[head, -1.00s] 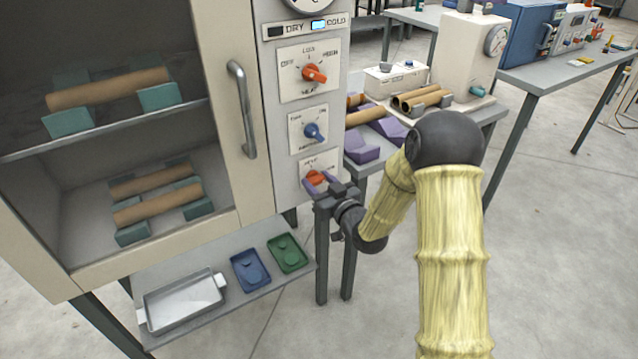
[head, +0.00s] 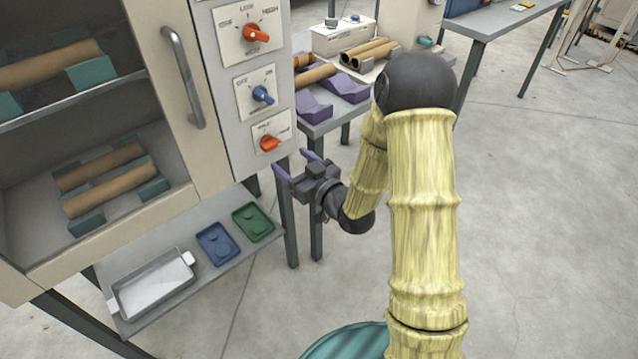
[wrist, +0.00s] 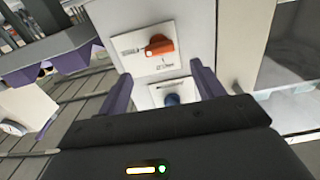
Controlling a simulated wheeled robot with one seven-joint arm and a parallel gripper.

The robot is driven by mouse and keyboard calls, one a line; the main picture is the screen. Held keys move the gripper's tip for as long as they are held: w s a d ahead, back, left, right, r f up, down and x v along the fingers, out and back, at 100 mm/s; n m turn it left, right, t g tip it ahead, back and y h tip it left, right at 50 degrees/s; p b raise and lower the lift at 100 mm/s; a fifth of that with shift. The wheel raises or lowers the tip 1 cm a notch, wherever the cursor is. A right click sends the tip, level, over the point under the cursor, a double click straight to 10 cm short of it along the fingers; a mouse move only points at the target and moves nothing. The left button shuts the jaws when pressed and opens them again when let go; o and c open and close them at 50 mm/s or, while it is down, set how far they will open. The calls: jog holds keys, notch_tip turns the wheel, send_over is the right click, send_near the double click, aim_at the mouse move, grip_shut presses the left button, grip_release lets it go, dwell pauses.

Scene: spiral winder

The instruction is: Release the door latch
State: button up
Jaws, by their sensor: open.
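The cabinet door (head: 178,140) has a cream frame and a glass pane, with a grey bar handle (head: 185,78); it looks shut. On the panel beside it, the lowest control is an orange knob (head: 270,143) on a white plate; its small lettering is hard to read, so I cannot be sure it is the latch. The knob also shows in the wrist view (wrist: 160,46). My gripper (head: 294,164) is open and empty, its purple fingers apart, in front of and slightly below this knob, not touching it. In the wrist view my gripper (wrist: 158,78) faces the panel.
Above are a blue knob (head: 263,95) and another orange knob (head: 255,32). Below the cabinet, a shelf holds a metal tray (head: 152,285), a blue dish (head: 217,243) and a green dish (head: 253,222). A side table with purple cradles (head: 314,106) stands close behind my gripper.

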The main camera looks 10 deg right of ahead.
jog(key=p+v, duration=0.9)
jog(key=p, duration=0.1)
jog(key=shift+s, duration=0.25)
jog(key=shift+d, duration=0.1)
dwell(0.5)
